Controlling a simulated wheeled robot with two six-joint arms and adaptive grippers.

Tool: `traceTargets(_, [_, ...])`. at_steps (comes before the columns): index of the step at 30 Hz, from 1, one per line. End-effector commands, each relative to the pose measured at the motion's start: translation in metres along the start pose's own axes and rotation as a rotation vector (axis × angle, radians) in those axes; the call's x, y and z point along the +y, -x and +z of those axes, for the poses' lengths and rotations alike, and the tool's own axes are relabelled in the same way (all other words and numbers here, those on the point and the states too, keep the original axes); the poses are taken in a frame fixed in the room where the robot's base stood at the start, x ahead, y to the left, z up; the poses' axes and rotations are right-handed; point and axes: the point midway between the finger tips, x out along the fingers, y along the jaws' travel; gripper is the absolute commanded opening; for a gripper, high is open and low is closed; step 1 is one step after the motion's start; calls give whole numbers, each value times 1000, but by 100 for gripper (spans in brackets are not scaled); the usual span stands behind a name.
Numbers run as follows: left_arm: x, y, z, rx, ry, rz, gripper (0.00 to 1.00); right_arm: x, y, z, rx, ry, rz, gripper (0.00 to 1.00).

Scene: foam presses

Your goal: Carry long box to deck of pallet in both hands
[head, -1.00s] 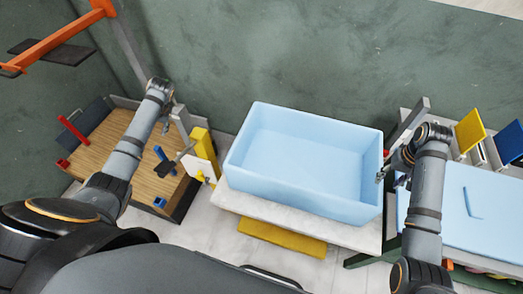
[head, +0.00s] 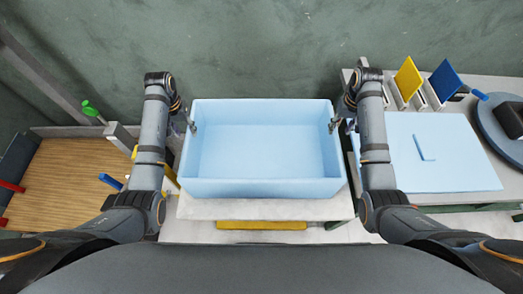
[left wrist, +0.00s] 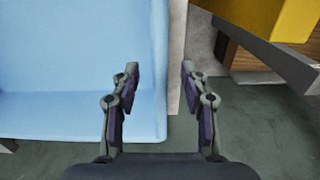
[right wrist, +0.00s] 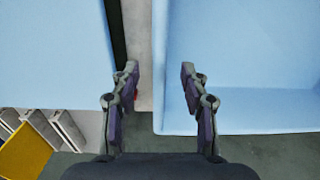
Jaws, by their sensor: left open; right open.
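The long box (head: 262,188) is a light blue open-topped bin, upright and empty, on a pale slab (head: 240,209). My left gripper (head: 191,124) is open at its left wall, my right gripper (head: 334,124) open at its right wall. In the left wrist view, the box wall (left wrist: 159,60) runs between the spread fingers (left wrist: 160,72). In the right wrist view, the opposite wall (right wrist: 160,60) also lies between the open fingers (right wrist: 160,72). I cannot tell how deep the fingers reach or whether they touch the walls. I cannot make out a pallet.
A yellow bar (head: 262,225) lies below the slab's front edge. A wooden-topped bench (head: 60,180) stands left. A bench at right carries a light blue sheet (head: 455,165), upright yellow (head: 408,78) and blue (head: 445,80) panels and a round dark device (head: 505,125). A green wall is behind.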

Motion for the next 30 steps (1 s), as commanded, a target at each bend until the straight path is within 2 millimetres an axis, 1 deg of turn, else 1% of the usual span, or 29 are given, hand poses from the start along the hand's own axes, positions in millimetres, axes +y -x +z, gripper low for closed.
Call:
traceTargets(9, [0,-59,1,-4,0,0,45,0,-59,1,-4,0,0,45])
traceTargets(12, [0,-74,1,-3,0,0,45,0,-74,1,-4,0,0,45])
traceTargets(15, [0,-86,1,-2,0,0,45,0,-86,1,-3,0,0,45])
traceTargets(21, [0,-95,1,-1,0,0,45,0,-95,1,-1,0,0,45])
traceTargets(28, [0,-96,1,-1,0,-1,45,0,-96,1,-1,0,0,45])
traceTargets(29, [0,-96,1,-1,0,-1,43,0,-96,1,-1,0,0,43])
traceTargets(30, [0,-96,1,-1,0,-1,37,0,-96,1,-1,0,0,37])
